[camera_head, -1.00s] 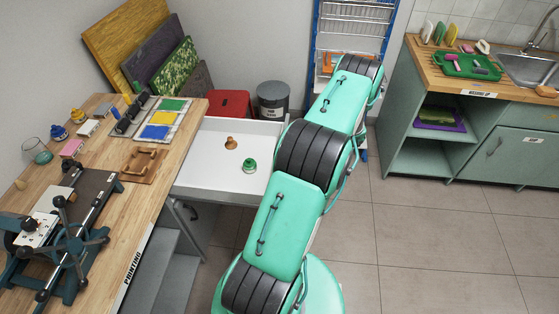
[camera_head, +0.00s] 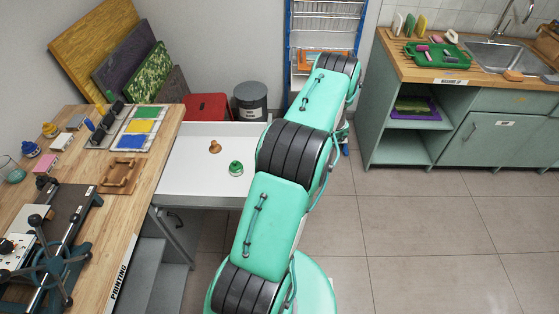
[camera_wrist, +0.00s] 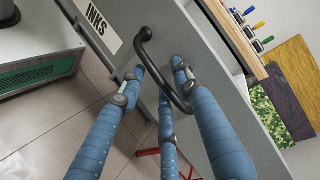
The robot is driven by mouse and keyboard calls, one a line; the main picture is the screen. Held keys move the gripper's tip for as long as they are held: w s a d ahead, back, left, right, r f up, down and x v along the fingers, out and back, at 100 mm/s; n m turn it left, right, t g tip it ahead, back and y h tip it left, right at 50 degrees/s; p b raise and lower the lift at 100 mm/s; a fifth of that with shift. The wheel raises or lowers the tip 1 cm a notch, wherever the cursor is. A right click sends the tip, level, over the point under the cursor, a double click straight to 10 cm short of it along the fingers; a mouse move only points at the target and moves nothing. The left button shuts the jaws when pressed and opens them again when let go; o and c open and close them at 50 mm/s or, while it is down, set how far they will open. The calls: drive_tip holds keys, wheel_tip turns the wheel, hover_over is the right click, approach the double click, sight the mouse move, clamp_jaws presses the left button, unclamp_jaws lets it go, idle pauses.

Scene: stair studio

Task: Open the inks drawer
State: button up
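In the wrist view a grey drawer front carries the INKS label (camera_wrist: 103,22) and a black bar handle (camera_wrist: 163,82). In the head view my gripper is hidden behind my turquoise arm. A white shallow tray-like surface (camera_head: 190,180) beside the bench holds a brown knobbed piece (camera_head: 215,147) and a green one (camera_head: 236,168). I cannot tell whether this is the drawer's inside.
A wooden printing bench (camera_head: 135,190) with a press (camera_head: 50,255) stands at left. A red stool (camera_head: 207,107) and a grey bucket (camera_head: 250,100) are behind the white surface. A sink counter (camera_head: 430,72) is at right. The tiled floor (camera_head: 420,220) between is clear.

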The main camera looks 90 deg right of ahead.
drive_tip(key=v, duration=1.2)
drive_tip(key=shift+w+r, duration=0.1)
idle(0.7)
